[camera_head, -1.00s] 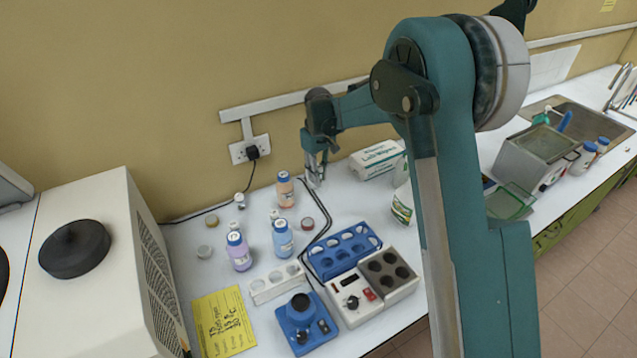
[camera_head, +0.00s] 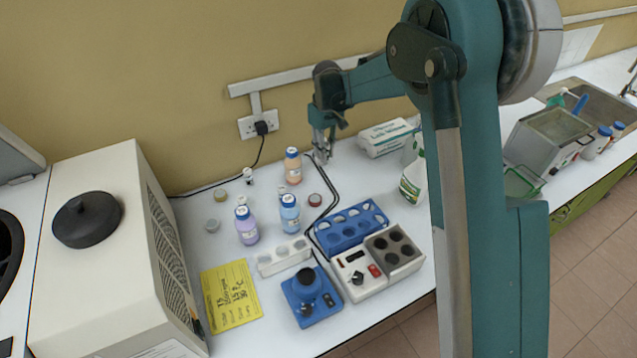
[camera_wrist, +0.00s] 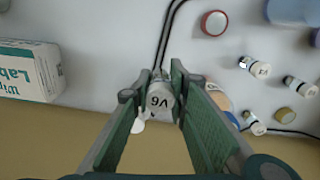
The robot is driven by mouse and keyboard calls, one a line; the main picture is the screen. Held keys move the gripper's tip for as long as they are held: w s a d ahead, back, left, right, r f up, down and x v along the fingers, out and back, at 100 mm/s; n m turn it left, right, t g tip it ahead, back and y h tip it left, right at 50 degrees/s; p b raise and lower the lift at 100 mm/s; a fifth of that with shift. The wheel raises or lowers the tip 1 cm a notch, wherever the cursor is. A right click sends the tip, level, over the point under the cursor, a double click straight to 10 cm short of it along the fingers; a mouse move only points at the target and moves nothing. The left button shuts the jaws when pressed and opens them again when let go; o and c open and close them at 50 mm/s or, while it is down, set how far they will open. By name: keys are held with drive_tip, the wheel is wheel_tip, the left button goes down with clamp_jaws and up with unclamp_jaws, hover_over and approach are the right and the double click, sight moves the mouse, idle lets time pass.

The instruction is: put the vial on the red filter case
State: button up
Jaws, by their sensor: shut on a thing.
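My gripper (camera_head: 322,155) is shut on a vial with a white cap marked V6 (camera_wrist: 160,98), seen from above between the fingers in the wrist view. In the head view the held vial is too small to make out clearly. The red filter case (camera_head: 315,200) is a small round red-rimmed disc lying on the bench, nearer the front than my gripper. In the wrist view the red filter case (camera_wrist: 214,23) lies up and right of the held vial, apart from it.
An orange bottle (camera_head: 293,167), a blue bottle (camera_head: 290,215) and a purple bottle (camera_head: 246,228) stand left of the case. A blue rack (camera_head: 350,228) lies right of it. A wipes box (camera_head: 387,137) and spray bottle (camera_head: 412,185) stand further right. A black cable runs beside the case.

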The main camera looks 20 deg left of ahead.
wheel_tip(320, 180, up, 2)
drive_tip(key=r+p, duration=0.1)
drive_tip(key=p, duration=0.1)
hover_over(315, 198)
drive_tip(key=shift+s+f+n, duration=0.1)
drive_tip(key=shift+f+n, duration=0.2)
drive_tip(key=shift+n, duration=0.1)
drive_tip(key=shift+f, duration=3.15)
drive_tip(key=shift+f, duration=1.85)
drive_tip(key=shift+f, duration=0.2)
drive_tip(key=o, duration=0.9)
